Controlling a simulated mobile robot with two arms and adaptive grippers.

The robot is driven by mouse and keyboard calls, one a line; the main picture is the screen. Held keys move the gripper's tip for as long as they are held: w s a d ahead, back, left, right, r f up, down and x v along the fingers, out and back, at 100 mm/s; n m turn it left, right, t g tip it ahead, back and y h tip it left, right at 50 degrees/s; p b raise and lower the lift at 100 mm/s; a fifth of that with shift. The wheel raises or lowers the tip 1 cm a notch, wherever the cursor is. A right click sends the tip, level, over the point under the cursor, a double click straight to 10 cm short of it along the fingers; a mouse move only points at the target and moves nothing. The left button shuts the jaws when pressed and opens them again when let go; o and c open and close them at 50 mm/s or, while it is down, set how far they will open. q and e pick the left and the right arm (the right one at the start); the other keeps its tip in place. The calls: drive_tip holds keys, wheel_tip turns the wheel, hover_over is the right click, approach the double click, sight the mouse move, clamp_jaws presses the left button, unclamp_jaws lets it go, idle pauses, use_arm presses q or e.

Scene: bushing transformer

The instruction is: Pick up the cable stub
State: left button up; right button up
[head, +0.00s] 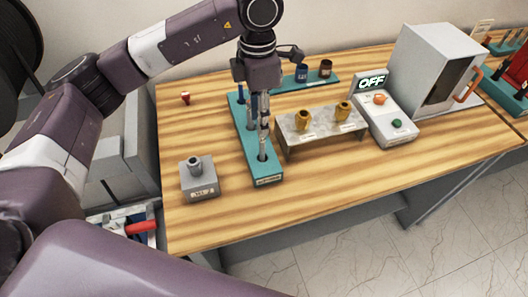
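My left gripper (265,122) reaches straight down over the long teal rack (262,172) on the wooden table. Its fingers are over the front part of the rack, above a slim upright piece (262,150) that stands in the front hole. This piece may be the cable stub; its label is too small to read. The fingers look close together, but I cannot tell whether they grip it. Dark upright pieces (241,96) stand farther back in the rack, partly hidden by the gripper. My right gripper is not in view.
A grey block with a short post (199,181) stands left of the rack. Right of it are a metal stand (316,124) with two brass bushings, a switch box (389,115) reading OFF, and a white cabinet (420,65). The front right tabletop is clear.

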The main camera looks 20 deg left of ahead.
sight(263, 147)
use_arm(q)
wheel_tip(263, 147, down, 4)
drive_tip(key=b, duration=0.2)
drive_tip(key=shift+w+b, duration=0.15)
drive_tip(key=shift+b, duration=0.25)
drive_tip(key=shift+f, duration=0.6)
drive_tip(key=shift+f+p, duration=0.3)
drive_tip(key=shift+f, duration=0.1)
drive_tip(key=f+p, duration=0.2)
drive_tip(key=f, duration=0.1)
drive_tip(key=f+p, duration=0.1)
drive_tip(key=f, duration=0.1)
drive_tip(key=shift+w+d+f, duration=0.1)
drive_tip(key=shift+w+d, duration=0.05)
drive_tip(key=shift+d, duration=0.1)
drive_tip(key=shift+f, duration=0.35)
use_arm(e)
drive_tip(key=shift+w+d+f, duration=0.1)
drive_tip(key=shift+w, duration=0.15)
use_arm(q)
drive_tip(key=shift+c, duration=0.4)
